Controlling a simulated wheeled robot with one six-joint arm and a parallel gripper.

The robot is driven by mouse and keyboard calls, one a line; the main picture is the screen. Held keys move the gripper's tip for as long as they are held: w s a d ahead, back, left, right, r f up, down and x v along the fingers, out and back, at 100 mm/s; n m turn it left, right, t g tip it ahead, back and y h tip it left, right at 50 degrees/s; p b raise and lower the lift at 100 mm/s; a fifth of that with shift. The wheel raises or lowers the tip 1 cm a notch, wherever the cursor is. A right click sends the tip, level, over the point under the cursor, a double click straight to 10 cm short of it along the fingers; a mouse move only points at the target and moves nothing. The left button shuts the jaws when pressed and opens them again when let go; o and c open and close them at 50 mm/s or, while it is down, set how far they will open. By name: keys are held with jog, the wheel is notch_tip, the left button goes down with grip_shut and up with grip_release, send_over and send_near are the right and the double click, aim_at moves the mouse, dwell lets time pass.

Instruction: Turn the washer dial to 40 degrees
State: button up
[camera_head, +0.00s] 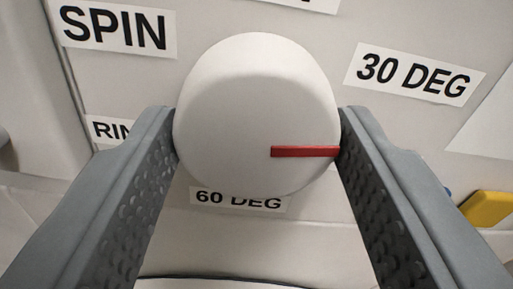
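The washer dial (250,105) is a large white round knob in the middle of the view. Its red pointer mark (304,151) runs from near the middle to the right edge, below the 30 DEG label (415,74). My gripper (257,140) has one grey finger on each side of the dial. Both fingertips appear to press against its sides. The 60 DEG label (238,199) is partly covered below the dial. No 40-degree label is visible; the right finger hides part of the panel beside the pointer.
The light panel carries a SPIN label (115,31) at upper left and a partly hidden label starting "RIN" (110,129) at left. A yellow object (488,208) is at the right edge, beyond the right finger.

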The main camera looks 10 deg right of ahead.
jog(key=m, duration=0.3)
jog(key=shift+f+m, duration=0.15)
jog(key=shift+m, duration=2.05)
jog(key=o, duration=1)
jog(key=shift+c, duration=0.2)
jog(key=shift+s, duration=0.65)
jog(key=s, duration=1.6)
